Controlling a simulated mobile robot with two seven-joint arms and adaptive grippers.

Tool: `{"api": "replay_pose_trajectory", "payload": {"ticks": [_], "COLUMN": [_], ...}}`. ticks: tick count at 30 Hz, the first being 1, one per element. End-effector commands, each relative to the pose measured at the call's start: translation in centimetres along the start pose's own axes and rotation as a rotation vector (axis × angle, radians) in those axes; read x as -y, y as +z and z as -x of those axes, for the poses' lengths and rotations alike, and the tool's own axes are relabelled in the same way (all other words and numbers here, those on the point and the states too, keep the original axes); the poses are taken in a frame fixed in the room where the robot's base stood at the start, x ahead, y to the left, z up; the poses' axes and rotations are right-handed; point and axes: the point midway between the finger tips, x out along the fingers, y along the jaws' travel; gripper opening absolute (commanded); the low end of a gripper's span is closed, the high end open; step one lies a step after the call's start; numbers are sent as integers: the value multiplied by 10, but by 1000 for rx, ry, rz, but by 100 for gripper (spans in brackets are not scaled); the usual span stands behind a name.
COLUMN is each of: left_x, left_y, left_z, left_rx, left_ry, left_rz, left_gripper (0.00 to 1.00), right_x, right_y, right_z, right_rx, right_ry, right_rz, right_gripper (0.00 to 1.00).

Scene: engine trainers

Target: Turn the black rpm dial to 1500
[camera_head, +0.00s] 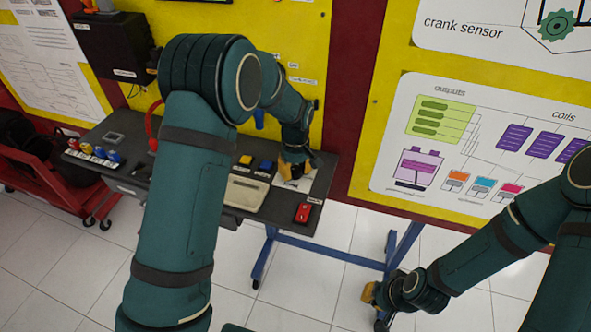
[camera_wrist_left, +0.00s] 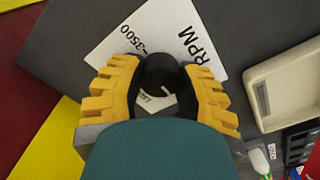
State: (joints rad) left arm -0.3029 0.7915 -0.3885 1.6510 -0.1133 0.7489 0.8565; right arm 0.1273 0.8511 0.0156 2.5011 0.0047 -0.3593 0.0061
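The black rpm dial (camera_wrist_left: 161,73) sits on a white card printed "RPM" and "-3500" (camera_wrist_left: 200,35) in the left wrist view. My left gripper (camera_wrist_left: 160,68) has its yellow fingers on both sides of the dial, with the dark pads appearing to touch it. Part of the dial and card is hidden behind the gripper, and the dial's pointer setting cannot be read. In the head view my left gripper (camera_head: 293,172) is down at the right part of the dark panel (camera_head: 262,205), covering the dial. My right gripper (camera_head: 371,294) hangs low at the right, its opening unclear.
Beside the dial are a blue button (camera_head: 266,165), a yellow button (camera_head: 246,160) and a beige tray-like part (camera_head: 246,192). A red switch (camera_head: 303,212) is near the panel's front right corner. Yellow boards stand behind. Floor is clear in front.

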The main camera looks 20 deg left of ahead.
Motion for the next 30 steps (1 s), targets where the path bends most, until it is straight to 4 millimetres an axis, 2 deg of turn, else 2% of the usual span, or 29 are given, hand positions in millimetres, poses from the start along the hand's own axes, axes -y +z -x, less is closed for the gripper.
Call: {"api": "replay_pose_trajectory", "payload": {"ticks": [8,14,30], "left_x": [0,0,0], "left_y": [0,0,0], "left_z": [0,0,0], "left_rx": [0,1,1], "left_ry": [0,0,1], "left_rz": [-18,-94,-564], "left_gripper": [0,0,0], "right_x": [0,0,2], "right_y": [0,-1,-3], "right_z": [0,1,5], "right_rx": [0,-1,-6], "right_ry": [0,0,1], "right_rz": [0,0,-2], "right_gripper": [0,0,0]}}
